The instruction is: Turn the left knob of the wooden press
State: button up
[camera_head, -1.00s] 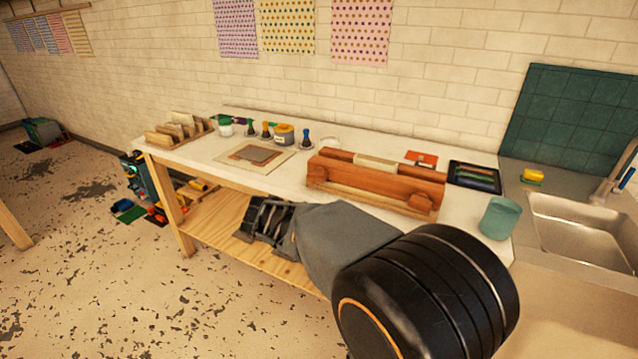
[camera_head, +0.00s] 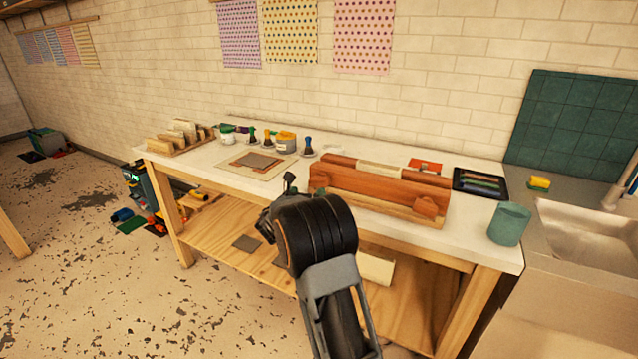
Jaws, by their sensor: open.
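The wooden press (camera_head: 385,186) is a long reddish-brown block with a pale strip on top. It stands on the white worktop near the front edge. Its left knob (camera_head: 320,180) is a small brown block on the front face, close to my gripper. Its right knob (camera_head: 426,207) shows clear at the other end. My gripper (camera_head: 287,186) is open and empty, just left of the press's left end. My dark wrist hides much of the gripper. I cannot tell whether a finger touches the left knob; a gap seems to lie between them.
A printing plate on a sheet (camera_head: 243,164), ink jars (camera_head: 285,141) and a wooden rack (camera_head: 180,137) stand to the left on the worktop. A black tray (camera_head: 480,184) and a green cup (camera_head: 509,223) are to the right, beside the sink (camera_head: 590,235). A wooden shelf (camera_head: 215,238) lies below.

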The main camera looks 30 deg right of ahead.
aim_at(316, 185)
jog(key=x, duration=0.8)
jog(key=shift+p, duration=0.4)
jog(key=shift+d, duration=0.1)
jog(key=shift+c, duration=0.4)
jog(key=c, duration=0.8)
jog(key=shift+f+m+b, duration=0.25)
jog(key=shift+m+b, duration=0.15)
jog(key=shift+b, duration=0.5)
jog(key=shift+c, duration=0.2)
jog(key=shift+f+m+b, duration=0.1)
jog(key=shift+m+b, duration=0.3)
jog(key=shift+b, duration=0.5)
jog(key=shift+m+b, duration=0.7)
jog(key=shift+b, duration=0.5)
jog(key=shift+r+m+b, duration=0.35)
jog(key=shift+m+b, duration=0.2)
jog(key=shift+m, duration=0.05)
